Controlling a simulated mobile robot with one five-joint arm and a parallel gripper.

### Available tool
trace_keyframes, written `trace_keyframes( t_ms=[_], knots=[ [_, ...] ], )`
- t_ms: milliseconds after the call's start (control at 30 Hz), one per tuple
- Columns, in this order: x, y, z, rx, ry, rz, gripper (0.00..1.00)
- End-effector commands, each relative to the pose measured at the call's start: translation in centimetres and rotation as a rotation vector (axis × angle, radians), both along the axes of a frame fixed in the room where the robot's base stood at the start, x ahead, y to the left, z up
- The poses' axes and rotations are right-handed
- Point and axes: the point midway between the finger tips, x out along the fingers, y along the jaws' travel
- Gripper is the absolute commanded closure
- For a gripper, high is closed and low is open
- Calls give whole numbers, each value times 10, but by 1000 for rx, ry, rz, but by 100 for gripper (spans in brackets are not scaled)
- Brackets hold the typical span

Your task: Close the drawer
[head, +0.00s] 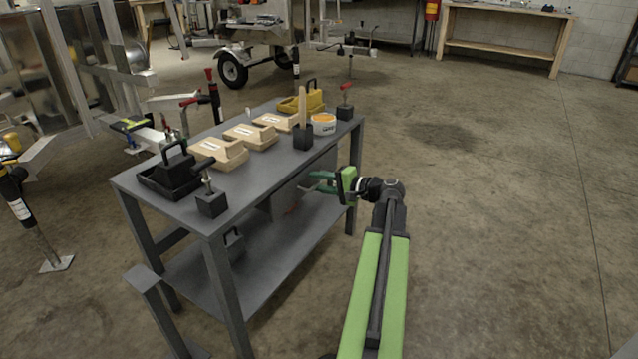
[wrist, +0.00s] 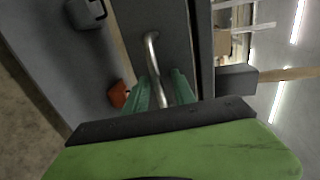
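The grey drawer (head: 286,197) hangs under the top of the grey workbench (head: 262,165), on the side facing my arm. Its grey front (wrist: 172,22) fills the middle of the wrist view, with a bent metal bar handle (wrist: 152,58) on it. How far the drawer stands out is hard to tell. My gripper (head: 321,182) is at the drawer front. In the wrist view its two green fingers (wrist: 160,88) stand apart, one on each side of the handle. The handle's near end is between them; whether either finger touches it is unclear.
Cartons (head: 220,152), a black toolbox (head: 172,172), a yellow case (head: 302,102) and a tub (head: 323,124) stand on the bench. A red object (wrist: 118,93) lies below the drawer, near the lower shelf (head: 262,268). The floor right of my arm is clear.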

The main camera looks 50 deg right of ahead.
Motion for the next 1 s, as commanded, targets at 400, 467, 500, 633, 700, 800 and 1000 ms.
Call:
trace_keyframes(
  t_ms=[400,467,500,633,700,800,1000],
  knots=[
    [-19,-4,5,-1,1,-4,67],
    [-33,-5,9,0,1,-4,67],
    [-43,-8,12,0,1,-6,67],
    [-80,-14,20,1,0,-6,67],
    [-99,-17,24,0,0,-6,67],
    [-124,-21,29,0,0,-4,67],
    [-159,-27,35,1,0,-1,67]
  ],
)
